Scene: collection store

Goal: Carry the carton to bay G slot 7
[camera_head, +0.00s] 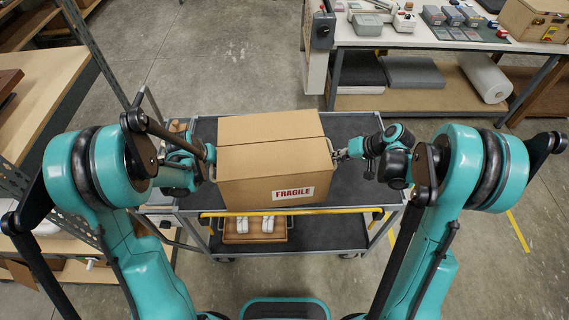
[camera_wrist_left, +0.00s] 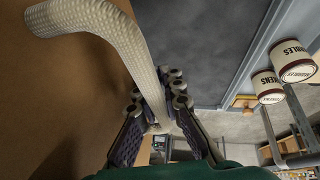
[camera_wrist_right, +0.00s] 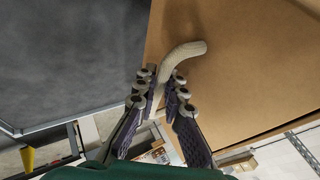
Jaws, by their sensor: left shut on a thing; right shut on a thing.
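The closed brown carton (camera_head: 262,158) with a red FRAGILE label is at the grey cart's dark top (camera_head: 348,188); I cannot tell whether it rests there or hangs just above. My left gripper (camera_head: 208,165) is shut on the pale rope handle at the carton's left side; the handle (camera_wrist_left: 105,22) curves between the fingers in the left wrist view. My right gripper (camera_head: 339,156) is shut on the rope handle at the right side; that handle (camera_wrist_right: 184,50) shows in the right wrist view. The carton looks level. No slot marked G 7 is readable.
The cart's lower shelf (camera_head: 320,234) holds a wooden tray (camera_head: 232,238) with white items. Shelving (camera_head: 45,95) stands at the left. A white workbench (camera_head: 425,38) with boxes and tools is at the upper right. Labelled tins (camera_wrist_left: 292,62) show in the left wrist view. Concrete floor (camera_head: 205,55) is clear behind the cart.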

